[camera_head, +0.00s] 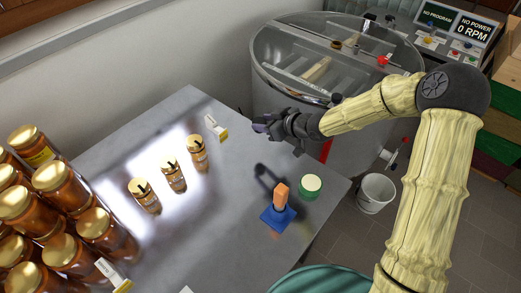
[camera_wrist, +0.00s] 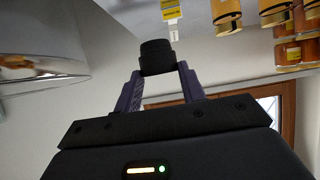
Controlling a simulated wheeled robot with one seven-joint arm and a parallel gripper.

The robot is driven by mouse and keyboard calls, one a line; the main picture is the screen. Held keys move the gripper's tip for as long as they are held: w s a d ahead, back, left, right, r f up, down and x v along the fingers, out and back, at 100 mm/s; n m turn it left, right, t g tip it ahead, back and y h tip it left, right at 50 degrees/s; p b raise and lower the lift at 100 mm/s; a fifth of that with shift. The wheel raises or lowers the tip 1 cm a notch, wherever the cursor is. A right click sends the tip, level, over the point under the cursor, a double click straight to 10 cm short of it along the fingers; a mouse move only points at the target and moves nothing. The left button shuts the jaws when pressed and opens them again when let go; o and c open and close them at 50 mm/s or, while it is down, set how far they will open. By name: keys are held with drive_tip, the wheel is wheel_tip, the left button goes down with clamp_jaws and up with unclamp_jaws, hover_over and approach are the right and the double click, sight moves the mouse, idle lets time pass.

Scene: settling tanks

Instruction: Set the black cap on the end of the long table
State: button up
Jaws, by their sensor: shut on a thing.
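My gripper (camera_head: 264,128) is over the far right part of the long grey metal table (camera_head: 235,185), with its shadow on the tabletop. In the wrist view, my gripper (camera_wrist: 158,72) has its two purple fingers closed on a black cap (camera_wrist: 157,55), a short dark cylinder held at the fingertips. The cap appears held above the table, clear of it. In the head view it is too small and dark to make out against the gripper.
Several honey jars (camera_head: 105,235) are stacked at left; three small jars (camera_head: 173,176) stand mid-table. A steel drum (camera_head: 285,75) and white bucket (camera_head: 375,193) are beyond.

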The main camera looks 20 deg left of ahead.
wheel_tip(320, 180, down, 6)
drive_tip(key=shift+w+d+f, duration=0.1)
drive_tip(key=shift+w+d, duration=0.05)
idle(0.3)
drive_tip(key=shift+f, duration=1.9)
drive_tip(key=shift+f, duration=0.15)
drive_tip(key=o, duration=1)
